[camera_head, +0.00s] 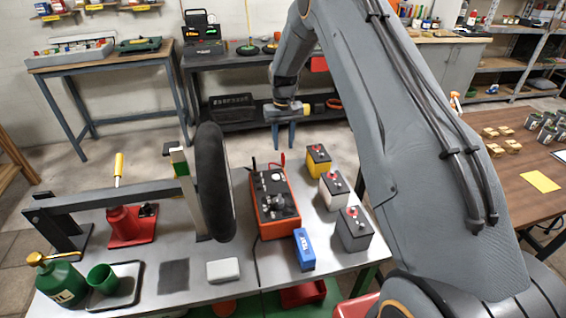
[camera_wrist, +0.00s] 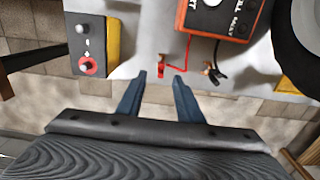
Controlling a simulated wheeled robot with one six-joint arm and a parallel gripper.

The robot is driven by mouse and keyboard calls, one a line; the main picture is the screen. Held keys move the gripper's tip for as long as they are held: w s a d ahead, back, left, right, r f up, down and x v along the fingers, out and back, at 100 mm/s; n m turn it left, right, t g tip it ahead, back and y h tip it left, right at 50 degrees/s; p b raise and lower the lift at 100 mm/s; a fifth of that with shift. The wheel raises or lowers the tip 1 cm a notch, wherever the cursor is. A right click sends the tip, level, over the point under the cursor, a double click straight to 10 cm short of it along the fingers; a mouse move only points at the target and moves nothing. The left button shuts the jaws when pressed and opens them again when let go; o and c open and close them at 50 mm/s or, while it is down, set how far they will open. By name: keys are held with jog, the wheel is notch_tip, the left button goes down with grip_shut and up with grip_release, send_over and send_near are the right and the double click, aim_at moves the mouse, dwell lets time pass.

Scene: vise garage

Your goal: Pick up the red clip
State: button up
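The red clip (camera_wrist: 162,69) sits at the end of a red cable from the orange charger box (camera_wrist: 215,16), near the table edge in the wrist view. It also shows small in the head view (camera_head: 283,159), at the far end of the charger (camera_head: 262,220). My gripper (camera_wrist: 160,75) is open, with its two dark blue fingers apart. In the wrist view the clip appears between the fingertips, closer to the left one. In the head view my gripper (camera_head: 283,143) points down over the clip. The height gap is hard to tell.
A black clip (camera_wrist: 216,75) lies just right of the red one. A battery with a yellow side (camera_wrist: 90,45) stands left; yellow (camera_head: 318,160), white (camera_head: 333,190) and grey (camera_head: 354,229) batteries line the head view. A black wheel (camera_head: 214,182) stands left of the charger.

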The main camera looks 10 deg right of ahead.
aim_at(283, 155)
jog(key=f+p, duration=0.1)
jog(key=f, duration=0.1)
jog(key=f+p, duration=0.1)
jog(key=f, duration=0.1)
jog(key=f+p, duration=0.1)
jog(key=f, duration=0.1)
jog(key=shift+s+a, duration=0.1)
jog(key=shift+s, duration=0.15)
jog(key=shift+w+f, duration=0.1)
jog(key=shift+f, duration=0.7)
grip_shut()
